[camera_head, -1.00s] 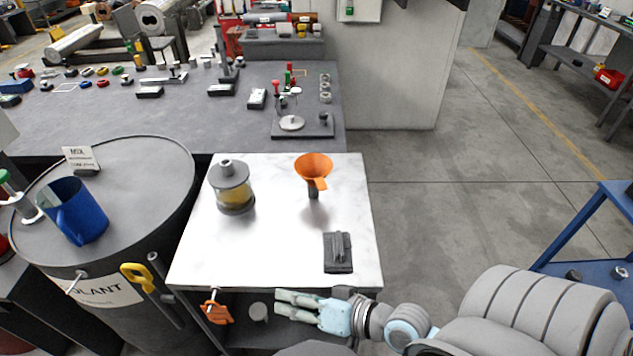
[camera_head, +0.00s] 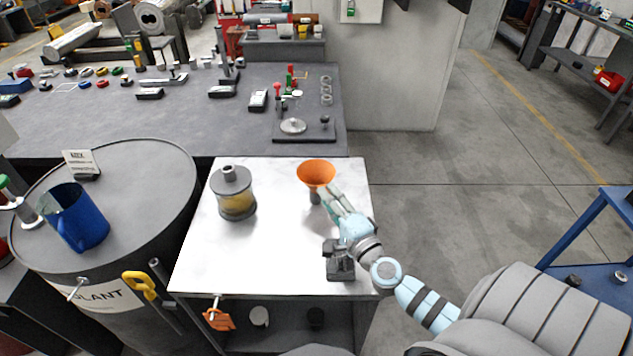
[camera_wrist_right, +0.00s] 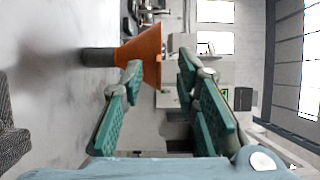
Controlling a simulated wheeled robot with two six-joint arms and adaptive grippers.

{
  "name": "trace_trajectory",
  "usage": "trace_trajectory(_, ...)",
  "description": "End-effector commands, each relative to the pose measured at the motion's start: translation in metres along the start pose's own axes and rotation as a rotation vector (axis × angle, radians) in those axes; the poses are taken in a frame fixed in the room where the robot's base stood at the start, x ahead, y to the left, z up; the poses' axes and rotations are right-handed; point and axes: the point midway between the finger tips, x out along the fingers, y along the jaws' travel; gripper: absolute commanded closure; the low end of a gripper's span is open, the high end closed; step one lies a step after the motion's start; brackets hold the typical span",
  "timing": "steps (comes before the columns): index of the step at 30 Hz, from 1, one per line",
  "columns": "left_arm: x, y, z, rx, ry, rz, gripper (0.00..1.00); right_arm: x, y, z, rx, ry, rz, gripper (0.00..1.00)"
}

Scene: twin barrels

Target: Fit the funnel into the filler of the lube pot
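The orange funnel (camera_head: 316,172) sits mouth up on a short dark holder (camera_head: 315,197) at the right of the white-topped table. The lube pot (camera_head: 237,204), a clear body with yellow content and a grey lid with a raised filler (camera_head: 229,171), stands upright to its left. My right gripper (camera_head: 334,191) is at the funnel's near right side, partly overlapping it. In the right wrist view its fingers (camera_wrist_right: 158,68) are apart, with the funnel (camera_wrist_right: 142,54) just beyond the tips, towards the left finger. Whether they touch is unclear. My left gripper is out of view.
A dark block-shaped fixture (camera_head: 340,266) stands at the table's near right, below my right wrist. A grey barrel (camera_head: 140,180) with a blue jug (camera_head: 80,222) is at left. The white top (camera_head: 270,250) is bare between pot and fixture.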

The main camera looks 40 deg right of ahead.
Motion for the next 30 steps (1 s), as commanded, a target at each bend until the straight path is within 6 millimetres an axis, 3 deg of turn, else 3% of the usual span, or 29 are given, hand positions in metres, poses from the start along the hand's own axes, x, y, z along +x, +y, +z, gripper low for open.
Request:
trace_trajectory(3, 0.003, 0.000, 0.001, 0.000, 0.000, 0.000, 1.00, 0.024, 0.001, -0.004, 0.002, 0.001, -0.002, 0.72)
trace_trajectory(6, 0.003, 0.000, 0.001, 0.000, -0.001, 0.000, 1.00, 0.034, 0.001, -0.004, 0.000, 0.000, -0.001, 0.72)
trace_trajectory(12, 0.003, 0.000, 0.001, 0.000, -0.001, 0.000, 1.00, 0.035, 0.001, -0.004, -0.001, -0.001, 0.000, 0.73)
trace_trajectory(17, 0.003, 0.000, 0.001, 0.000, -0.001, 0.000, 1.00, 0.034, 0.001, -0.004, -0.001, -0.001, 0.000, 0.99)
trace_trajectory(18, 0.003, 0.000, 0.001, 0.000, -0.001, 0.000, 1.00, 0.034, 0.001, -0.004, -0.001, -0.001, 0.000, 1.00)
trace_trajectory(30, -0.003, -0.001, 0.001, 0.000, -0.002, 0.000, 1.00, 0.034, -0.004, -0.004, -0.001, -0.001, 0.000, 1.00)
